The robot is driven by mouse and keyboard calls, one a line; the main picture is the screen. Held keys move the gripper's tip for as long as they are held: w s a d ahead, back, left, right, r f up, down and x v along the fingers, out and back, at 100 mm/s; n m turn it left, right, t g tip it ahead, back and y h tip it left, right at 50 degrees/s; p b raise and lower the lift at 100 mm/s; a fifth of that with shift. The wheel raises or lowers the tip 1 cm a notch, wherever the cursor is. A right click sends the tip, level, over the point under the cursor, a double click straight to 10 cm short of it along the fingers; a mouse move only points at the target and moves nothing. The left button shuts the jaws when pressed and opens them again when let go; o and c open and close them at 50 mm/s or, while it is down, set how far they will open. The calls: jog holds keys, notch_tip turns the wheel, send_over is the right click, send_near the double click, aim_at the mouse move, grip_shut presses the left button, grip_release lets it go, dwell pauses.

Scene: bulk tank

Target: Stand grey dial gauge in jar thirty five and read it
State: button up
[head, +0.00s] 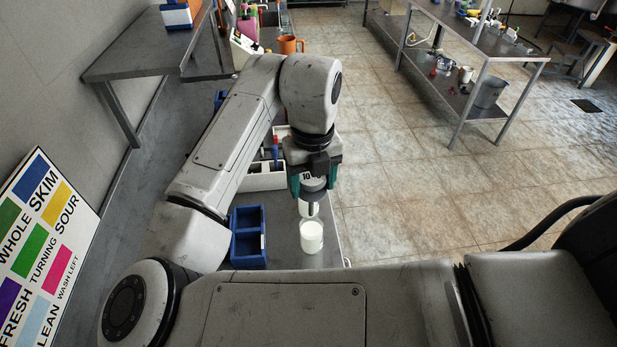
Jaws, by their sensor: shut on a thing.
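My gripper (315,184) has teal fingers and is shut on the grey dial gauge (314,184), a small round-headed piece partly hidden between the fingers. A dark marking like "10" shows near its head. A clear jar of white liquid (312,238) stands on the grey bench below and just nearer to me. No jar number is readable.
A blue divided bin (248,238) stands left of the jars. A white rack (264,177) with coloured pieces is behind it. An orange mug (289,45) sits farther back. A colour sign (42,240) leans at left. Tiled floor (420,200) is open at right.

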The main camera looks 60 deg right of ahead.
jog(key=shift+f+b, duration=5.4)
jog(key=shift+f, duration=0.9)
jog(key=o, duration=1.1)
notch_tip(320, 180, up, 11)
jog(key=shift+f, duration=0.1)
